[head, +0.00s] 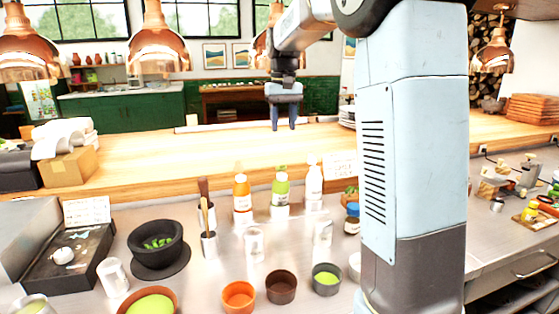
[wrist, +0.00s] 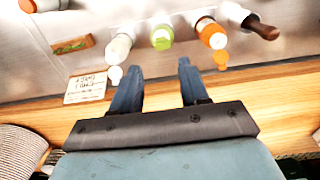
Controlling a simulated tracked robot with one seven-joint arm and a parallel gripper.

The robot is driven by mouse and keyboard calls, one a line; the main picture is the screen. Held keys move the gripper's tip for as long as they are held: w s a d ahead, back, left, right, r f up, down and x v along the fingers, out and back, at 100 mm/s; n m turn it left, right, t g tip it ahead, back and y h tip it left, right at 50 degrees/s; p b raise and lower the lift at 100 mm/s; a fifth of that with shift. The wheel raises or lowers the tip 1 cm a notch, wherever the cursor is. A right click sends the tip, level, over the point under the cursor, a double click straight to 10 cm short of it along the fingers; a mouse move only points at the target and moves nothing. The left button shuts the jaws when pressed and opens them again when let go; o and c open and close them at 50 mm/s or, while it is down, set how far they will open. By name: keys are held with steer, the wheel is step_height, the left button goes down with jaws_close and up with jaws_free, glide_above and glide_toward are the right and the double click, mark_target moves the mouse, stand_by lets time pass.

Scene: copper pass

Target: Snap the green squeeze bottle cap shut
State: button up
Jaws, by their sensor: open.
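The green squeeze bottle (head: 281,188) stands upright on the steel counter, between an orange bottle (head: 242,194) and a white bottle (head: 313,184). In the wrist view the green bottle (wrist: 161,37) lies beyond my fingertips, roughly between their lines. Its cap is too small to tell whether it is open or shut. My gripper (head: 284,128) is open and empty, pointing down, and appears above the green bottle in the head view. Its two fingers show spread apart in the wrist view (wrist: 160,64). Nothing touches the bottle.
The orange and white bottles stand close on either side. A sign card (head: 341,165) stands to the right. The wooden ledge (head: 150,160) behind is largely clear.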

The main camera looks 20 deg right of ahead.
mark_target(282, 168)
step_height(282, 168, down, 12)
steer(key=shift+r, duration=0.15)
stand_by(0.3)
steer(key=shift+c, duration=0.3)
